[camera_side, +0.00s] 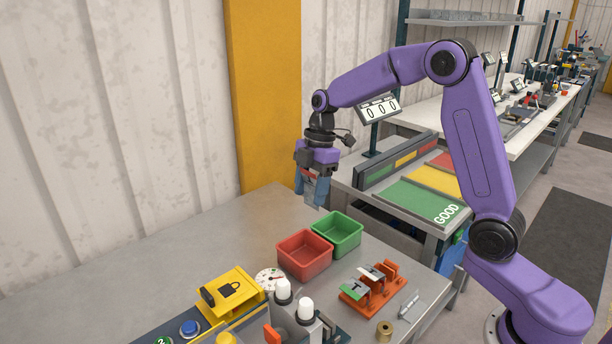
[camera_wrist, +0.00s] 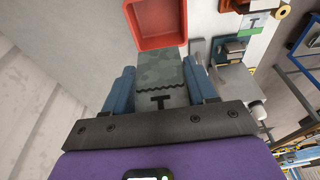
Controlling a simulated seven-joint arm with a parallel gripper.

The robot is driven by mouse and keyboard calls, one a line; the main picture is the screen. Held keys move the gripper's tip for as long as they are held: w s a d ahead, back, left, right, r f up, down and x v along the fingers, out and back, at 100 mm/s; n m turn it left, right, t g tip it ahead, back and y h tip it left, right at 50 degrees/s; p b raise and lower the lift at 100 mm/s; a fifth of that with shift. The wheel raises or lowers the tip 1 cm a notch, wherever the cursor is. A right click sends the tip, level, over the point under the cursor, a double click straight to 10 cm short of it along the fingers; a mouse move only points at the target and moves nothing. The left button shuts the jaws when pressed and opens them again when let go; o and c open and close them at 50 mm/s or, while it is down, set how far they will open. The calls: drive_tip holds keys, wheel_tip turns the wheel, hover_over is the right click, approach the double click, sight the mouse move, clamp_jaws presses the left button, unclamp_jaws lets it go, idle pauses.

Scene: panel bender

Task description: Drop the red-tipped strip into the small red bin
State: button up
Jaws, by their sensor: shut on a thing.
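My gripper (camera_side: 314,196) hangs fingers-down above the bench, behind the red bin as the side view shows it. Its blue fingers are shut on a strip (camera_wrist: 162,76), which looks grey with a wavy dark edge and a black T mark in the wrist view. A small red patch shows between the fingers in the side view, partly hidden by them. The small red bin (camera_side: 303,256) is open-topped and looks empty. It also shows at the top of the wrist view (camera_wrist: 158,24), ahead of the strip and apart from it.
A green bin (camera_side: 336,234) stands against the red bin's right side. An orange rack (camera_side: 372,289) holding strips stands in front of the bins. A yellow lock box (camera_side: 232,293) and a round gauge (camera_side: 268,278) are to the left. The bench's far left is clear.

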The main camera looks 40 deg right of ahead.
sight(312, 201)
drive_tip(key=shift+d+f+x, duration=0.1)
drive_tip(key=shift+d+x, duration=0.4)
drive_tip(key=shift+x, duration=1.8)
drive_tip(key=shift+d+f+x, duration=0.15)
drive_tip(key=shift+d+x, duration=0.4)
drive_tip(key=shift+x, duration=1.75)
drive_tip(key=shift+d+f+x, duration=0.1)
drive_tip(key=shift+d+x, duration=0.4)
drive_tip(key=shift+x, duration=1.8)
drive_tip(key=shift+f, duration=0.65)
drive_tip(key=o, duration=1)
drive_tip(key=shift+o, duration=0.7)
drive_tip(key=a+v, duration=0.2)
drive_tip(key=v, duration=0.7)
drive_tip(key=shift+r, duration=0.2)
drive_tip(key=shift+a, duration=0.1)
